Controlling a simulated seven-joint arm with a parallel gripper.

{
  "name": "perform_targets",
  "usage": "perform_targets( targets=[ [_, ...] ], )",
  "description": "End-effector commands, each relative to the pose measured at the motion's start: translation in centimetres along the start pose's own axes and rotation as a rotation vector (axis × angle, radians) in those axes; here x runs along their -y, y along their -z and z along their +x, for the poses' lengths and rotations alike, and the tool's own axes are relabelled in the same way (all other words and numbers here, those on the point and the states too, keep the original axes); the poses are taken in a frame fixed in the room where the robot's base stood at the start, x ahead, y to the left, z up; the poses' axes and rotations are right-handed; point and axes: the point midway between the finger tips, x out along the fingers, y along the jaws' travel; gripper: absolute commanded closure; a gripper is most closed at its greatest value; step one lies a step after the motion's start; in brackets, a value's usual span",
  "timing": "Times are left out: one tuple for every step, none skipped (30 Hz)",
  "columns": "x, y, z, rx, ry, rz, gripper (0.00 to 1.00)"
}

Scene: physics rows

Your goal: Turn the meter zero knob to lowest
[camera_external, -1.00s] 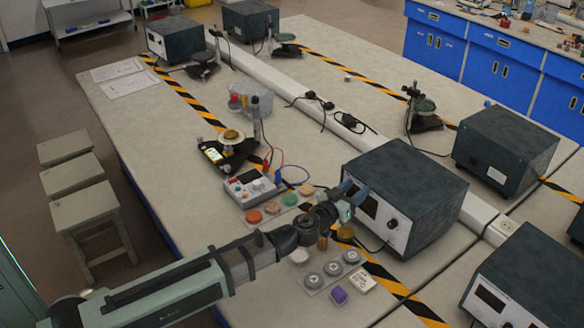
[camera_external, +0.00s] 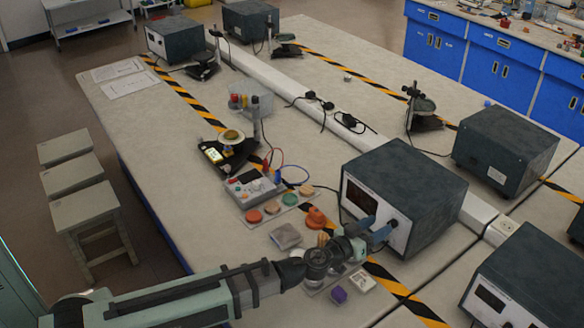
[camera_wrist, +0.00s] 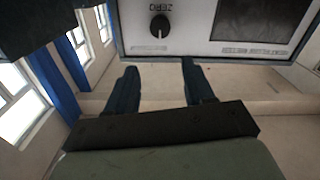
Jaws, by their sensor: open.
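The meter is a dark box with a pale front panel (camera_external: 352,205) that carries a dark display window and a round black zero knob (camera_external: 393,223). In the wrist view the knob (camera_wrist: 159,26) shows upside down below its "ZERO" lettering, with a light pointer mark on its face. The display (camera_wrist: 255,20) is to the right of the knob there. My gripper (camera_wrist: 158,68) is open and empty. Its two fingers point toward the panel, with the knob lined up between them but beyond the tips. In the external view my gripper (camera_external: 378,232) is close to the panel, near the knob.
A small control box with leads (camera_external: 250,187), coloured discs (camera_external: 272,207), a grey block (camera_external: 286,236) and a purple block (camera_external: 338,295) lie on the bench left of and below the meter. A cable trunking (camera_external: 480,215) runs behind the meter. Striped tape crosses the bench.

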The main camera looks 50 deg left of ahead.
Motion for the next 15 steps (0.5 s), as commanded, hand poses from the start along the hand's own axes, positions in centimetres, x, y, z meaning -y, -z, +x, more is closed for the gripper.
perform_targets(
  targets=[
    [0.1,-0.6,0.0,0.002,0.000,0.002,0.47],
    [0.2,-0.8,0.0,0.002,0.000,0.001,0.47],
    [0.2,-1.1,0.0,0.002,0.000,0.001,0.47],
    [0.3,-1.4,0.0,0.002,0.000,0.002,0.47],
    [0.3,-1.7,0.0,0.002,0.000,0.001,0.47],
    [0.4,-2.0,0.0,0.002,0.000,0.001,0.47],
    [0.5,-2.3,0.0,0.002,0.001,0.001,0.47],
    [0.5,-2.6,0.0,0.002,0.001,0.002,0.47],
    [0.6,-3.0,0.0,0.002,0.001,0.002,0.47],
    [0.7,-3.2,0.0,0.001,0.001,0.001,0.47],
    [0.7,-3.5,0.0,0.001,0.000,0.002,0.47],
    [0.7,-3.5,1.0,-0.001,0.000,0.000,0.47],
    [0.6,-3.4,1.6,-0.001,0.000,-0.001,0.47],
    [0.6,-3.4,2.1,-0.001,0.000,-0.001,0.47],
    [0.6,-3.4,2.6,-0.001,0.000,-0.001,0.47]
  ],
)
